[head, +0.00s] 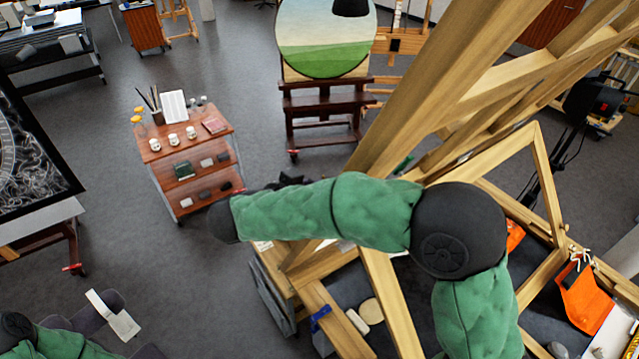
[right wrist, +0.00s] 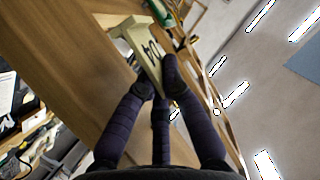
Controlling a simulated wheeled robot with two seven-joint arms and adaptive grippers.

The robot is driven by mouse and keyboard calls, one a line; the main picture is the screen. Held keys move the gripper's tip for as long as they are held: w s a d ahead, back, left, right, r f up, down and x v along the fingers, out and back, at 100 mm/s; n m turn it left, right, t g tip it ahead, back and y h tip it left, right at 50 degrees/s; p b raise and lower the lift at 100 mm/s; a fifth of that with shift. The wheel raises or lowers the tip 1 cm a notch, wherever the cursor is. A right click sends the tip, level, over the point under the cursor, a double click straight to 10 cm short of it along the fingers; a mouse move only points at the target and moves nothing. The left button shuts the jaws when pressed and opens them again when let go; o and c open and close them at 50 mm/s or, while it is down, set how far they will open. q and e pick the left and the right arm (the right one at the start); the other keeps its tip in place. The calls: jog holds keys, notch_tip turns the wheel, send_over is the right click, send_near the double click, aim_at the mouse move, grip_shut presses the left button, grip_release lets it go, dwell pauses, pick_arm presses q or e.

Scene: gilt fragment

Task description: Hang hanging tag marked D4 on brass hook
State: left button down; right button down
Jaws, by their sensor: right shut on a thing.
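My right arm crosses the head view. Its gripper (head: 290,181) is mostly hidden behind the green sleeve. In the right wrist view the right gripper (right wrist: 158,80) is shut on a cream tag (right wrist: 147,44) with dark lettering that looks like D4. The tag sticks out beyond the fingertips, tilted, beside a broad wooden board (right wrist: 75,70). I cannot make out the brass hook in either view.
A large wooden easel (head: 440,90) stands at the right, with trays holding orange items (head: 585,298) below. A red-brown cart (head: 190,150) with jars and a round landscape painting (head: 325,40) stand behind. Grey floor (head: 150,260) is free at the left.

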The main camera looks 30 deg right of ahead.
jog(key=shift+s+f+n, duration=0.15)
jog(key=shift+s+n, duration=0.15)
jog(key=shift+s+f+n+g, duration=0.25)
jog(key=shift+s+n+g, duration=0.1)
jog(key=shift+n+g, duration=0.5)
jog(key=c, duration=1.3)
grip_release()
jog(key=v, duration=1.2)
jog(key=shift+f, duration=0.1)
